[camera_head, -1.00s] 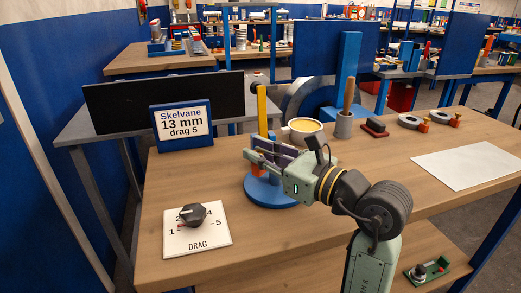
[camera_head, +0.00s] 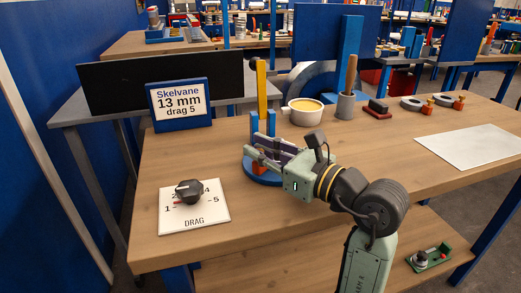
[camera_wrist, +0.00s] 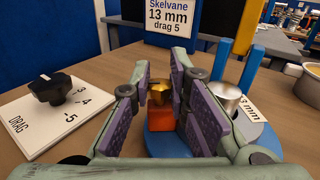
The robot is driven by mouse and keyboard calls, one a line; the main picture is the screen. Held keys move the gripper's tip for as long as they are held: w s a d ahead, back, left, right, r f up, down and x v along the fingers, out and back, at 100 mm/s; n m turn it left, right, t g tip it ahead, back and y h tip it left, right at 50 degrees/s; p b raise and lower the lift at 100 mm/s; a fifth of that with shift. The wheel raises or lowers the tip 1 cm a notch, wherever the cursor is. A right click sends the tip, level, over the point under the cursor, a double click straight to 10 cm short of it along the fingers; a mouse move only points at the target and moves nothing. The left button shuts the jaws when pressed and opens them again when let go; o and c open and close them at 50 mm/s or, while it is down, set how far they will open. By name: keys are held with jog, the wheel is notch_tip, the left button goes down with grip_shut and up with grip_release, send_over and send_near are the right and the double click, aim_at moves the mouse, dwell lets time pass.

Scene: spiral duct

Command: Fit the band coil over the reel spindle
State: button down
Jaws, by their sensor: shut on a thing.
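The reel has a round blue base (camera_head: 262,180) with two upright blue posts, seen in the wrist view (camera_wrist: 223,60). A silver spindle (camera_wrist: 226,97) stands up there. My gripper (camera_head: 262,152) is over the left of the base.
A drag dial (camera_head: 190,192) stands front left, with a sign (camera_head: 180,102) reading 13 mm, drag 5 behind. A yellow upright (camera_head: 262,88), a bowl (camera_head: 302,112) and a grey holder (camera_head: 346,105) stand behind the reel. Grey rings (camera_head: 413,102) lie back right.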

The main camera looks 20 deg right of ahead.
dwell(0.3)
jog(key=c, duration=1.4)
grip_release()
jog(key=shift+c, duration=0.2)
jog(key=shift+s, duration=0.1)
